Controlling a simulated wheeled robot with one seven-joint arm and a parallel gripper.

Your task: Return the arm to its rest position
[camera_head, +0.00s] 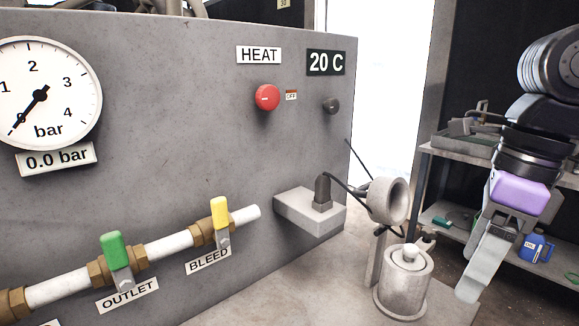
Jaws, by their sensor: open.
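My arm hangs at the right edge of the view, with dark rounded links above and a purple block-shaped section at the wrist. My gripper (470,292) points down, its pale fingers open, with nothing seen between them. It is to the right of the grey metal canister (403,283) and appears apart from it. The far finger is partly hidden by the near one.
A grey panel (180,130) fills the left, with a gauge (38,95), red HEAT knob (267,97), green OUTLET valve (114,252) and yellow BLEED valve (221,212). A bracket (310,212) juts out. Shelving (455,153) stands behind my arm.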

